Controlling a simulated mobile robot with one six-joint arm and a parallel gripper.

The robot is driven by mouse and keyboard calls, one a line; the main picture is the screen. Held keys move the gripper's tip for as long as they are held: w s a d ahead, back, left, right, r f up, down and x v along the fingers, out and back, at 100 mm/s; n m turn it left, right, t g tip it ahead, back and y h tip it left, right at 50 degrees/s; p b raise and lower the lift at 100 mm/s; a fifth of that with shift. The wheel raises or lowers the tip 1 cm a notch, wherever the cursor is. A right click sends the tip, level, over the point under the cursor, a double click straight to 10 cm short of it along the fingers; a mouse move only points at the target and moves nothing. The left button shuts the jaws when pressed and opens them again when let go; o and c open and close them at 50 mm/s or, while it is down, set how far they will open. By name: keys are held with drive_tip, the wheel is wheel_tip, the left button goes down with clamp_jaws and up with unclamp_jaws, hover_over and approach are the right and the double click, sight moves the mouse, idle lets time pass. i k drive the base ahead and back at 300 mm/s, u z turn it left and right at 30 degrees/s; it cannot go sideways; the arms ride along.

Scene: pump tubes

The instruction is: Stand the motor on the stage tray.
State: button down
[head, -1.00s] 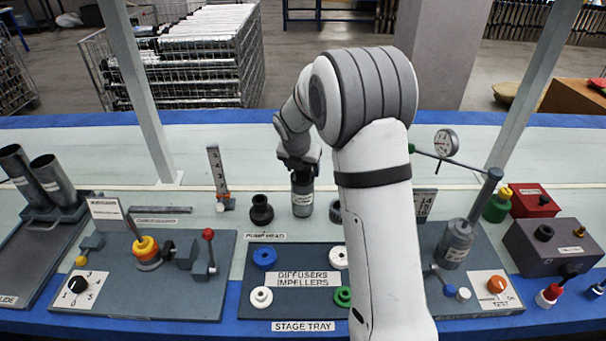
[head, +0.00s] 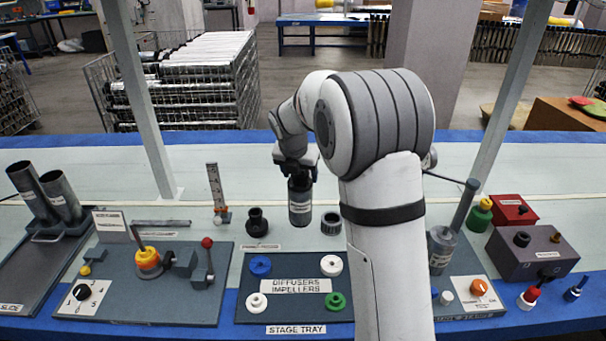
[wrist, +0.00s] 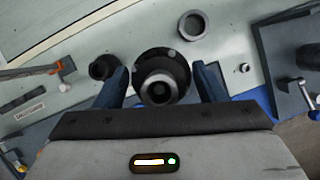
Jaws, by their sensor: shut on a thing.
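The motor (head: 300,205) is a dark upright cylinder with a pale label, hanging from my gripper in the head view. My gripper (head: 297,172) is shut on its upper end. In the wrist view the motor (wrist: 160,85) sits between the two blue fingers, its round end facing the camera. I cannot tell whether its base touches the pale bench. The stage tray (head: 295,267) is a dark plate at the front, nearer than the motor. My arm hides what lies to the tray's right.
A blue ring (head: 260,266), white rings (head: 331,265) and (head: 257,302), and a green ring (head: 335,302) sit on the tray around its label. A black fitting (head: 257,222) stands left of the motor, a dark collar (head: 331,223) right. A lever plate (head: 150,300) lies left.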

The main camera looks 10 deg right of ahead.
sight(297, 284)
drive_tip(key=k, duration=1.25)
drive_tip(key=u, duration=0.05)
